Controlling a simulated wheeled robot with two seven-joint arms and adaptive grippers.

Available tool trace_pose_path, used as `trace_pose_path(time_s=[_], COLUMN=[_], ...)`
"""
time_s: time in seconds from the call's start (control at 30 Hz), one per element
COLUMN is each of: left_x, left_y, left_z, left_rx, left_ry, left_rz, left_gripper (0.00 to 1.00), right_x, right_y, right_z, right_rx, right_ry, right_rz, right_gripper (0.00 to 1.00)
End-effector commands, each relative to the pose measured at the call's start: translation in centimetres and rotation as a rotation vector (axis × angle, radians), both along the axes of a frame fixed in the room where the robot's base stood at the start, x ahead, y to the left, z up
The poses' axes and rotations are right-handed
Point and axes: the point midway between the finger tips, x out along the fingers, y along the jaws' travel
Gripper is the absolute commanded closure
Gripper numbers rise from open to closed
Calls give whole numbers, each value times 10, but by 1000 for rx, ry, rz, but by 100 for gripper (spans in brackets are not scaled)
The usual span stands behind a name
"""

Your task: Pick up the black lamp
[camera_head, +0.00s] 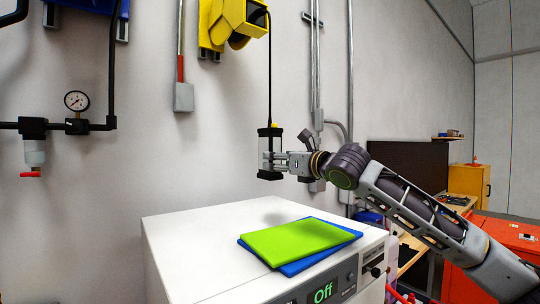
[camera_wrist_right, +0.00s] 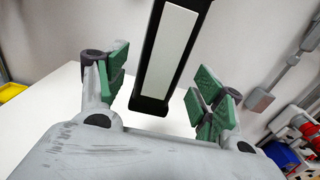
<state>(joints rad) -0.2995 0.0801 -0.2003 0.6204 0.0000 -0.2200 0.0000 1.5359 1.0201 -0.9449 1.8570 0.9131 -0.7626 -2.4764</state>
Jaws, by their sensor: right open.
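The black lamp (camera_head: 269,174) hangs upright on a black cord, in front of the wall and above the white cabinet. It has black ends and a pale middle. In the right wrist view the lamp (camera_wrist_right: 168,48) shows as a black frame around a white panel, between the green finger pads. My right gripper (camera_head: 274,160) reaches in from the right at the lamp's height. In the right wrist view this gripper (camera_wrist_right: 160,80) is open, with a finger on each side of the lamp and visible gaps to both. My left gripper is not in view.
The cord runs up to a yellow reel (camera_head: 237,22) on the wall. Below, green (camera_head: 290,240) and blue (camera_head: 312,258) cloths lie on the white cabinet (camera_head: 190,245), which displays "Off". Pipes run up the wall behind. A red cabinet (camera_head: 505,240) stands at right.

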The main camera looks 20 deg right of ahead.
Motion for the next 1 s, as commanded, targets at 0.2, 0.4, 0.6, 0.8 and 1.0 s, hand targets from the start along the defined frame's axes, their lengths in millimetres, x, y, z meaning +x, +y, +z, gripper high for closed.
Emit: trace_pose_path(time_s=[0.2, 0.4, 0.6, 0.8, 1.0], left_x=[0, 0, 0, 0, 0], left_y=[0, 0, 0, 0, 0], left_z=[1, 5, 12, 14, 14], left_rx=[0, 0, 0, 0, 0], left_ry=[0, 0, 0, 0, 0], left_rz=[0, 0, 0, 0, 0], left_gripper=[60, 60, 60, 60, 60], right_x=[2, 13, 31, 46, 49], right_y=[1, 5, 12, 17, 18], right_z=[1, 4, 8, 7, 7], right_rx=[0, 1, 0, 1, 0], right_ry=[0, 1, 1, 1, 0], right_rz=[0, 1, 1, 1, 1], right_gripper=[32, 32, 32, 32, 32])
